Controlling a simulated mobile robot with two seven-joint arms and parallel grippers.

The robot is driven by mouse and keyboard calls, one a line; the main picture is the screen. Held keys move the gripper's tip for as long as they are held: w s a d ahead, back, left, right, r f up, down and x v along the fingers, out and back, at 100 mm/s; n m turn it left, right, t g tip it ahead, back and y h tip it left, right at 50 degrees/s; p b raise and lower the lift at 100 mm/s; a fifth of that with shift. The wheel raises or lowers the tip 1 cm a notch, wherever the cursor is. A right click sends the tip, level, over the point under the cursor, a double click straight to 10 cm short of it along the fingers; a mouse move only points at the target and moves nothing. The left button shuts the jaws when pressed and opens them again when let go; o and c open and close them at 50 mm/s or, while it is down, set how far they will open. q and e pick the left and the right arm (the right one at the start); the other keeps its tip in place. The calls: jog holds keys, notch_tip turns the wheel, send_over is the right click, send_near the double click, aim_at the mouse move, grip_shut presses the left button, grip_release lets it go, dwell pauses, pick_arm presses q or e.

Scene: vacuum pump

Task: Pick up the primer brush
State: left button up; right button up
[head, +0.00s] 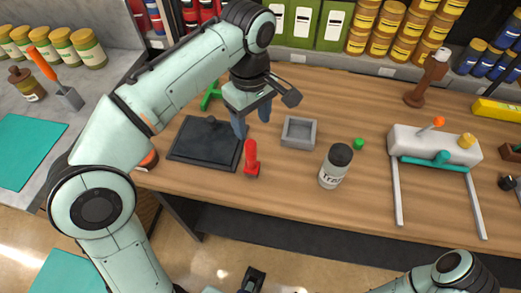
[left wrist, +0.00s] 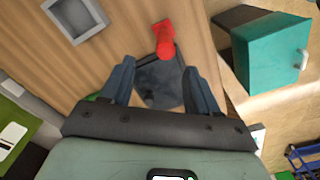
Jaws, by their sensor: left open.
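The gripper also shows in the left wrist view (left wrist: 158,68).
A grey square tray (head: 299,132) and a dark-lidded jar (head: 335,166) stand right of the red piece. A white pump-like unit (head: 435,146) is farther right. Yellow, green and blue containers line the back.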

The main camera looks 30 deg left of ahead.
aim_at(251, 142)
pick_arm(q)
jog(key=f, duration=0.2)
jog(key=f+b, duration=0.1)
jog(key=f, duration=0.1)
jog(key=s+f, duration=0.1)
jog(key=f, duration=0.1)
jog(key=shift+f+b, duration=0.25)
jog(key=shift+b, duration=0.15)
jog(key=shift+w+f, duration=0.15)
jog(key=shift+f, duration=0.4)
notch_tip(251, 142, down, 5)
jog(key=shift+a+f+b, duration=0.1)
jog(key=shift+a+b, duration=0.05)
jog(key=shift+b, duration=0.65)
pick_arm(e)
jog(key=f, duration=0.1)
jog(key=s+f, duration=0.1)
jog(key=f, duration=0.1)
jog(key=shift+f, duration=0.25)
pick_arm(q)
grip_shut()
